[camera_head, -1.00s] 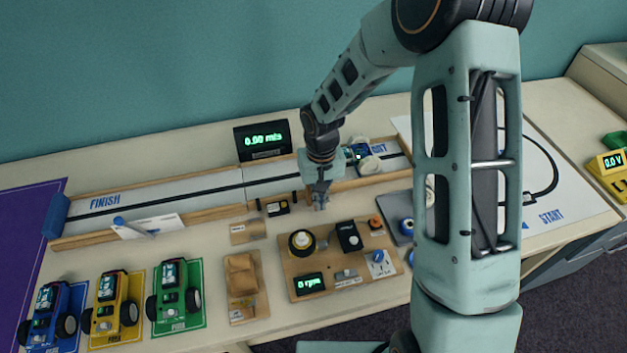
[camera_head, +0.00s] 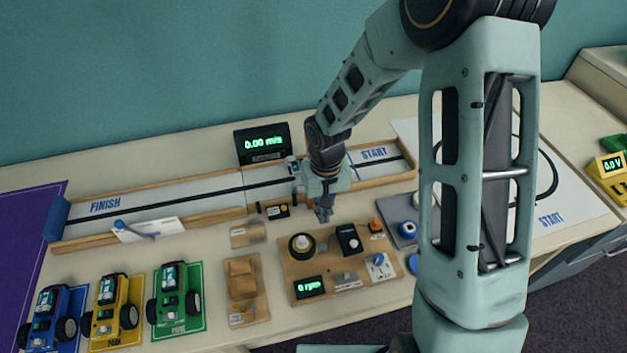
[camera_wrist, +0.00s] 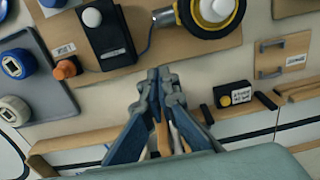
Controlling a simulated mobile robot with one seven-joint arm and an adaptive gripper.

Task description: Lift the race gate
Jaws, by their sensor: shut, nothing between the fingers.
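My gripper (camera_head: 323,215) points down in front of the wooden-sided track (camera_head: 170,201), near its START end. In the wrist view, my gripper (camera_wrist: 160,76) has its fingertips together with nothing held between them. I cannot clearly make out the race gate; the track directly behind my gripper is hidden. A small car (camera_head: 293,167) shows on the track just left of my wrist, partly hidden. A black box with a yellow button (camera_head: 279,211) stands at the track's front edge between dark posts; the box also shows in the wrist view (camera_wrist: 236,95).
A wooden board (camera_head: 337,285) with knobs and an rpm display lies in front of my gripper. A speed display (camera_head: 262,144) stands behind the track. Blue, yellow and green cars (camera_head: 174,298) stand front left. A grey tray (camera_head: 402,229) is at right.

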